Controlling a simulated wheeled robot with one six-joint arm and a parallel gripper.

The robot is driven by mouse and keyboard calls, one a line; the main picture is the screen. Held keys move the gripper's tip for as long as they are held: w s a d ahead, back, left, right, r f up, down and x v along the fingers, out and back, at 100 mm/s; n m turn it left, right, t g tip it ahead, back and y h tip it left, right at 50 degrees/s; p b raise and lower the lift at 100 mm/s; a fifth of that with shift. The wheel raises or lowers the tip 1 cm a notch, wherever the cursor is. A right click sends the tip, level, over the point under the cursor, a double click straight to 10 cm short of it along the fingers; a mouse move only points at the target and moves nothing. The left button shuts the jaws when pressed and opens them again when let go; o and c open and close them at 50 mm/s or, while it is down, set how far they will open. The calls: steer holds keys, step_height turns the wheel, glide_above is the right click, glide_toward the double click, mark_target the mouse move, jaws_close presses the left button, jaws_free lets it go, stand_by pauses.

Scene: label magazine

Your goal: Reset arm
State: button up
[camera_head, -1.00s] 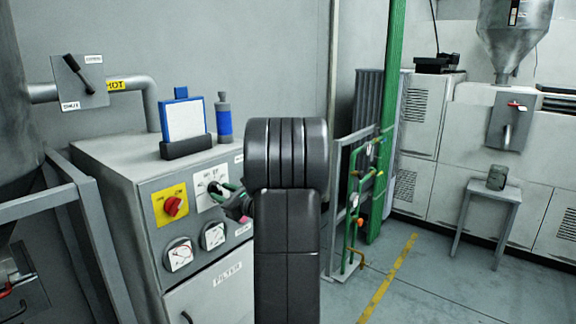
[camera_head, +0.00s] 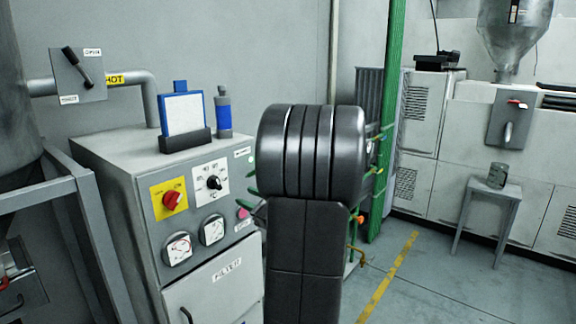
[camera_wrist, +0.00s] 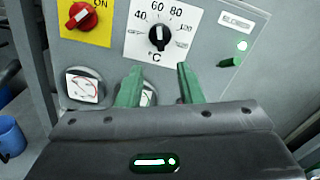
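My gripper (camera_wrist: 159,80) shows in the wrist view as two green fingers held apart with nothing between them. They point at the front of the grey cabinet, below the black temperature dial (camera_wrist: 159,36). In the head view my dark arm hides most of the gripper. The dial also shows in the head view (camera_head: 214,183), with the red switch (camera_head: 171,200) on its yellow plate to the left. The dial's pointer is up, between 60 and 80. The gripper is apart from the dial.
The grey cabinet (camera_head: 142,255) has two round gauges (camera_head: 177,249) below the switch and dial. A blue-framed panel (camera_head: 182,114) and a blue bottle (camera_head: 223,113) stand on top. A green post (camera_head: 384,120) and a small table (camera_head: 487,188) are to the right. Floor between is open.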

mark_target(220, 184)
steer(key=p+x, duration=0.1)
steer(key=x, duration=1)
steer(key=shift+w+a, duration=0.15)
steer(key=shift+f+n, duration=0.15)
steer(key=shift+n, duration=0.45)
steer(key=shift+n+b, duration=0.5)
steer(key=shift+n, duration=1.4)
steer(key=n, duration=0.3)
steer(key=n+b, duration=0.1)
steer(key=n, duration=0.1)
steer(key=shift+r, duration=0.25)
